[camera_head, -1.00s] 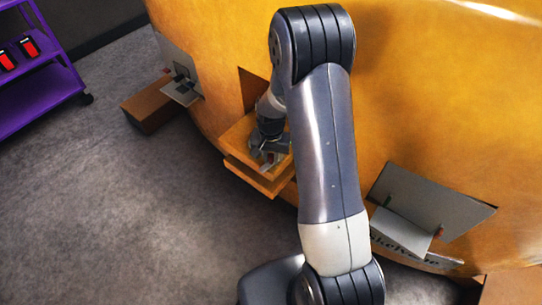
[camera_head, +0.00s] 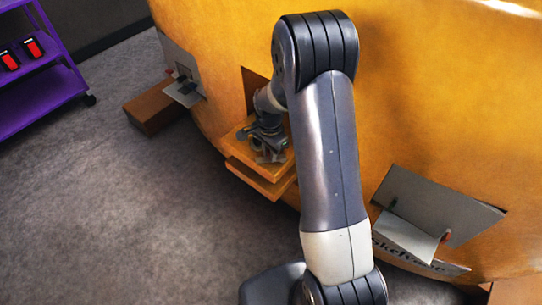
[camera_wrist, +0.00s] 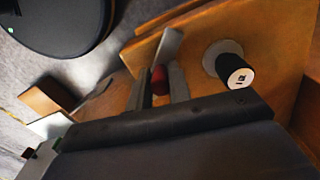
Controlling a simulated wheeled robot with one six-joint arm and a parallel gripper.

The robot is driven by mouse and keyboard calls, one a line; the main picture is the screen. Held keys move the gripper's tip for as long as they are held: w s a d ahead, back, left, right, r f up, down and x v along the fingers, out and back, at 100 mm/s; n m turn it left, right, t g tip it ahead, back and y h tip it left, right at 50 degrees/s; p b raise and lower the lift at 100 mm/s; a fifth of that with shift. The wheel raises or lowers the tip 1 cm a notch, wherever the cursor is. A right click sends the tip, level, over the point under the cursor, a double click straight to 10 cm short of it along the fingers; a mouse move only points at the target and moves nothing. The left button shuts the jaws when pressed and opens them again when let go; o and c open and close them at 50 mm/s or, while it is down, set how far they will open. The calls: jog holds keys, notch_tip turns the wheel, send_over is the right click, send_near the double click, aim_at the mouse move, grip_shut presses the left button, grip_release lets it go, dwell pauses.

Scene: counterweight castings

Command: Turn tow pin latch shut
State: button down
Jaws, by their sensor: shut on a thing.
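The orange tow bracket (camera_head: 265,185) juts out from the yellow casting, with my gripper (camera_head: 268,152) low over its top plate. In the wrist view, my gripper (camera_wrist: 160,88) is shut on a small red part (camera_wrist: 159,79), which looks like the handle of the tow pin latch. A flat grey bar (camera_wrist: 168,46) shows just past the fingertips. A dark pin with a pale top (camera_wrist: 235,72) stands in a grey collar beside the right finger, apart from it. The latch's pivot is hidden by my fingers, so its angle cannot be told.
The large yellow casting (camera_head: 420,90) curves close behind my arm. Grey hinged plates stand out from it at the left (camera_head: 182,92) and right (camera_head: 415,235). A brown block (camera_head: 152,108) lies at the left. A purple shelf cart (camera_head: 45,80) stands farther left. The grey floor in front is clear.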

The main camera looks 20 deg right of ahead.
jog(key=m, duration=0.1)
jog(key=w+m, duration=0.1)
jog(key=m, duration=0.1)
jog(key=m+b, duration=0.1)
jog(key=shift+w+d+m, duration=0.5)
jog(key=shift+m, duration=0.55)
jog(key=shift+w+d+m, duration=0.15)
jog(key=shift+w+m, duration=0.1)
jog(key=shift+m, duration=0.55)
jog(key=shift+w+d+m, duration=0.2)
jog(key=shift+m, duration=0.55)
jog(key=c, duration=1.3)
grip_release()
jog(key=shift+r, duration=0.1)
notch_tip(320, 180, up, 11)
jog(key=shift+f, duration=0.2)
